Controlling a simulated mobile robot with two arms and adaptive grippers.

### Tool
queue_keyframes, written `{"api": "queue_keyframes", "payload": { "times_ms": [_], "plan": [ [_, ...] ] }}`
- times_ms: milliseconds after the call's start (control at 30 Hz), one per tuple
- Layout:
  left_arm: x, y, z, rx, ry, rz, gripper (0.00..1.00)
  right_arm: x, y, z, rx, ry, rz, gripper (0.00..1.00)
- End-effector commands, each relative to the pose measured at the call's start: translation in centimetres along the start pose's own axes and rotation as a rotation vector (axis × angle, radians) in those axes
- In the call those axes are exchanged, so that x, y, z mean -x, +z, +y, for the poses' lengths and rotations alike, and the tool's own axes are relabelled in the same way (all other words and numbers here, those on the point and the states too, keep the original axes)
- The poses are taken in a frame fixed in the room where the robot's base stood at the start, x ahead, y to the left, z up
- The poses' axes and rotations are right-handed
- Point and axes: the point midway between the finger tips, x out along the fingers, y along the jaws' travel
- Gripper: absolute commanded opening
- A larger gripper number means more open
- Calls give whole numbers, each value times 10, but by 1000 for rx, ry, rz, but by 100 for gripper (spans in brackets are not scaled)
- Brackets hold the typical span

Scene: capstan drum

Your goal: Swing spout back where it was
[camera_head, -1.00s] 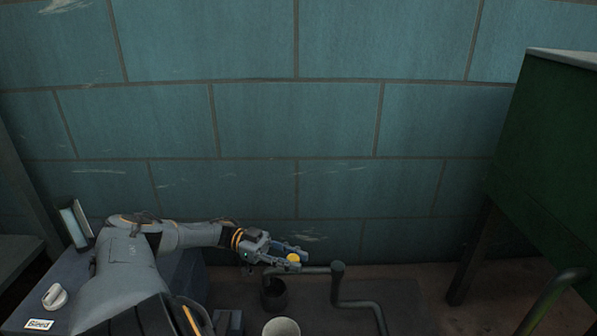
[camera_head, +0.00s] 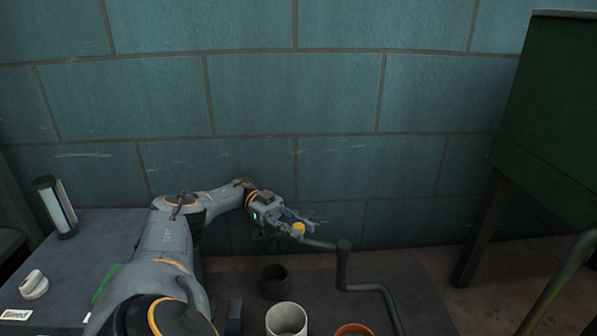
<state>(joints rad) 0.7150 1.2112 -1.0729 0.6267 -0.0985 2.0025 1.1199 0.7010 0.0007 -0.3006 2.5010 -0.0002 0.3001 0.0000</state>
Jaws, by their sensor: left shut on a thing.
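The spout (camera_head: 322,244) is a dark grey pipe that reaches left from an upright pivot (camera_head: 343,262). It has a yellow knob (camera_head: 298,230) on its arm. My left gripper (camera_head: 293,222) is shut on this yellow knob. The gripper hides part of the spout's outer end. The spout arm now points left and slightly toward the wall, behind a black cup (camera_head: 274,282) and apart from it. My right gripper is out of view.
A pale grey cup (camera_head: 287,319) and an orange-rimmed cup (camera_head: 353,330) stand in front. A grey cabinet top (camera_head: 75,255) with a white knob (camera_head: 34,285) and a lamp-like block (camera_head: 57,205) is at left. A green box (camera_head: 555,120) on legs stands at right. A tiled wall is close behind.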

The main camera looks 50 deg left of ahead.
Motion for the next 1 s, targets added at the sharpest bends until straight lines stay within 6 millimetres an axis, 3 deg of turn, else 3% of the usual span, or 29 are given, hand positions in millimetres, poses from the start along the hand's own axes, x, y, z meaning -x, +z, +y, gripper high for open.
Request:
{"api": "queue_keyframes", "payload": {
  "times_ms": [467, 500, 600, 1000],
  "plan": [
    [3, 0, -1, 1, -4, -7, 0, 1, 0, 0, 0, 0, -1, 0],
    [3, 0, -1, 1, -4, -7, 34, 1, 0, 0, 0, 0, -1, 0],
    [2, 0, -1, 0, -3, -5, 52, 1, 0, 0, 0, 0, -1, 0],
    [2, -7, -1, -2, 1, -2, 52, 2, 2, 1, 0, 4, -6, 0]
  ]
}}
